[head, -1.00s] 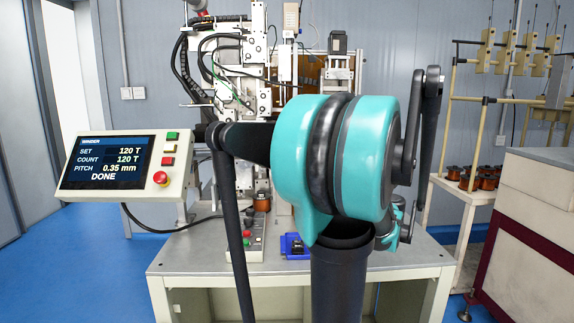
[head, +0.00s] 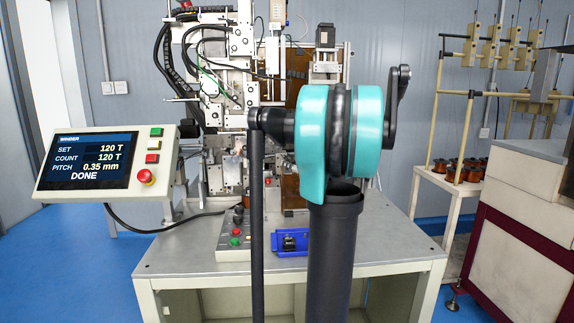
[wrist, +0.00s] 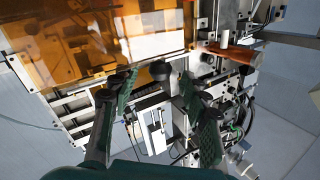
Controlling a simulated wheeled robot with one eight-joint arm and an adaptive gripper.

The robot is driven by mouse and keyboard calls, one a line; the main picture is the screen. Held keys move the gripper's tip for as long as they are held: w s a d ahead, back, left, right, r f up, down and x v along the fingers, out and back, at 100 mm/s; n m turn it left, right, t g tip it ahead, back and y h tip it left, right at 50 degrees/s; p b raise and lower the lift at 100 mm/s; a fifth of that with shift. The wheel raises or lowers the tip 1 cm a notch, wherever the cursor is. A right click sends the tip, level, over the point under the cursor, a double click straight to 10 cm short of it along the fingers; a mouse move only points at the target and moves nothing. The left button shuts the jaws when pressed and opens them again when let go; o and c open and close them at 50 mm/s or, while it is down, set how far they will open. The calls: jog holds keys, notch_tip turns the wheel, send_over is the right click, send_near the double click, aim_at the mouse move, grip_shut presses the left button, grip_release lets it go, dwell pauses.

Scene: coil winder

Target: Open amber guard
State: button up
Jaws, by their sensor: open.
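The amber guard (wrist: 85,45) is a see-through orange panel filling the upper left of the wrist view. In the head view, part of the amber guard (head: 297,92) shows behind my arm, on the winder's front. A dark round knob (wrist: 160,70) shows near the panel's lower edge in the wrist view. My gripper (wrist: 158,80) is open, its two green-padded fingers spread on either side of that knob. Nothing is held, and I cannot tell whether the fingers touch the knob. In the head view my gripper is hidden behind my teal arm joint.
The control panel (head: 105,160) reads DONE and stands left of the winder. A blue tray (head: 290,242) and a button box (head: 235,235) sit on the bench (head: 185,262). A rack with copper spools (head: 458,168) and a cream cabinet (head: 525,215) stand at right.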

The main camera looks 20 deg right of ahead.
jog(key=shift+w+a, duration=0.2)
jog(key=shift+w, duration=0.8)
jog(key=shift+w+a, duration=0.2)
jog(key=shift+w, duration=0.8)
grip_shut()
